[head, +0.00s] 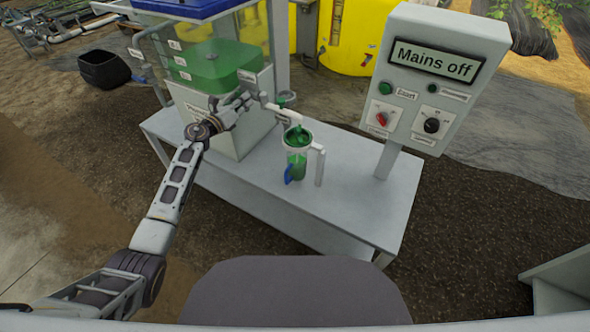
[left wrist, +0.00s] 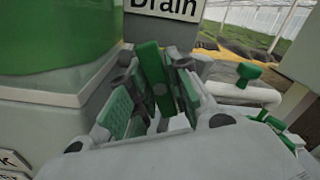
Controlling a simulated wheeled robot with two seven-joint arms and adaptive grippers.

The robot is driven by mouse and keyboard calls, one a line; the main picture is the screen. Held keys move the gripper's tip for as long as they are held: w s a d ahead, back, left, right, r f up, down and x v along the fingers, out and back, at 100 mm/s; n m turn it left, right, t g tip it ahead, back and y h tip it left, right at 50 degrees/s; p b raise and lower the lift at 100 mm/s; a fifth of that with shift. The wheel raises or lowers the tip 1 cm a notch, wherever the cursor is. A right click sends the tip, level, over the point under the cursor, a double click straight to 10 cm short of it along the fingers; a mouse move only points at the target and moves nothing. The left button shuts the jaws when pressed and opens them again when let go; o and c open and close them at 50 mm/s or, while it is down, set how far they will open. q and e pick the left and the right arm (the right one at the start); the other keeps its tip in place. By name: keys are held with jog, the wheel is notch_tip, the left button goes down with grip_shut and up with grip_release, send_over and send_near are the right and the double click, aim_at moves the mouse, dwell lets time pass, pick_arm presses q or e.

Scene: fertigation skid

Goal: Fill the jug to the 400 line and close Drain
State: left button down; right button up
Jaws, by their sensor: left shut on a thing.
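The clear jug (head: 297,160) stands upright on the grey bench under the white spout. Green liquid shows inside it, but its graduations are too small to read. The Drain label (left wrist: 168,8) is on the tank's outlet, above a green valve handle (left wrist: 153,72). My left gripper (head: 244,103) is at the tank's outlet. In the left wrist view its pads (left wrist: 155,98) are shut on the green handle, which stands nearly upright and slightly tilted. The fingers hide part of the handle. My right gripper is in neither view.
The tank (head: 215,62) holds green liquid and sits left of the jug. The bench (head: 345,205) is clear between jug and panel.

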pick_arm(q)
jog(key=shift+f+m+b, duration=0.1)
jog(key=shift+m+b, duration=0.85)
jog(key=shift+m, duration=0.05)
jog(key=shift+m+b, duration=1.35)
jog(key=shift+m, duration=0.45)
jog(key=c, duration=1.3)
grip_release()
jog(key=shift+s+a, duration=0.1)
jog(key=shift+p+v, duration=0.9)
jog(key=shift+v, duration=2.5)
